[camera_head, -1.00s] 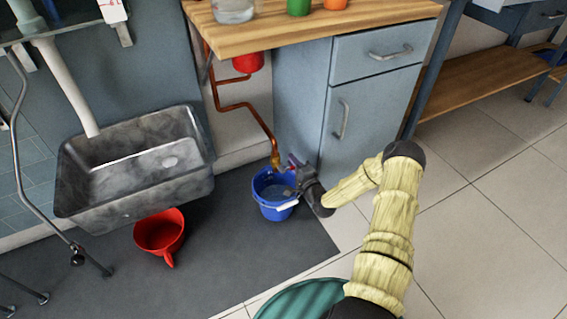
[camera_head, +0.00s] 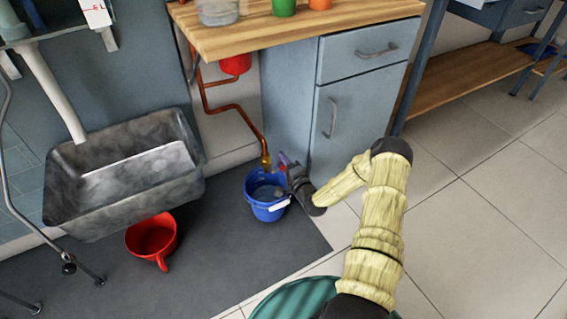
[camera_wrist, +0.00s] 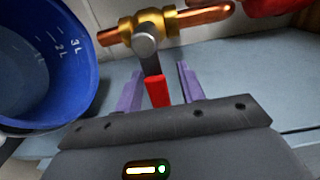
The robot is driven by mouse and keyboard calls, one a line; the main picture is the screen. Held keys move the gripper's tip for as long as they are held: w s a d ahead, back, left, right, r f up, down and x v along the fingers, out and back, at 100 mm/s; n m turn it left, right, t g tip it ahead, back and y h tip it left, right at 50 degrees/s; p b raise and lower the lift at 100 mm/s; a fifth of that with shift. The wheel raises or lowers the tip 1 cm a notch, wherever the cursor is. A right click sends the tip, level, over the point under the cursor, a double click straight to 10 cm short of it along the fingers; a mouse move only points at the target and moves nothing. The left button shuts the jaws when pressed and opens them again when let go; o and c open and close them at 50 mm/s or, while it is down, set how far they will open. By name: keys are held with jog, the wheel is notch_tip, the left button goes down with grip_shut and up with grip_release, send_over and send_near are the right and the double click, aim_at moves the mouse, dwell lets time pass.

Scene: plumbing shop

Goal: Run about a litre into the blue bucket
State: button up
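The blue bucket (camera_head: 262,211) stands on the dark mat under the brass valve (camera_head: 265,161) at the end of a copper pipe. The bucket also shows at the left of the wrist view (camera_wrist: 85,75), tilted in the picture, with 2 L and 3 L marks inside. Its water level, if any, is unclear. The brass valve (camera_wrist: 180,27) carries a lever with a red grip (camera_wrist: 157,92). My gripper (camera_wrist: 159,82) is open, its purple fingers on either side of the red grip with gaps showing. My gripper (camera_head: 285,162) is beside the bucket's right rim in the head view.
A blue-grey cabinet (camera_head: 355,125) stands close behind my gripper, under a wooden worktop (camera_head: 290,37). Tiled floor (camera_head: 480,240) at right is clear.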

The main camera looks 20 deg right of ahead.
jog(key=s+d+p, duration=0.3)
jog(key=s+p, duration=0.3)
jog(key=s, duration=1.1)
jog(key=shift+d, duration=0.2)
jog(key=shift+p, duration=0.3)
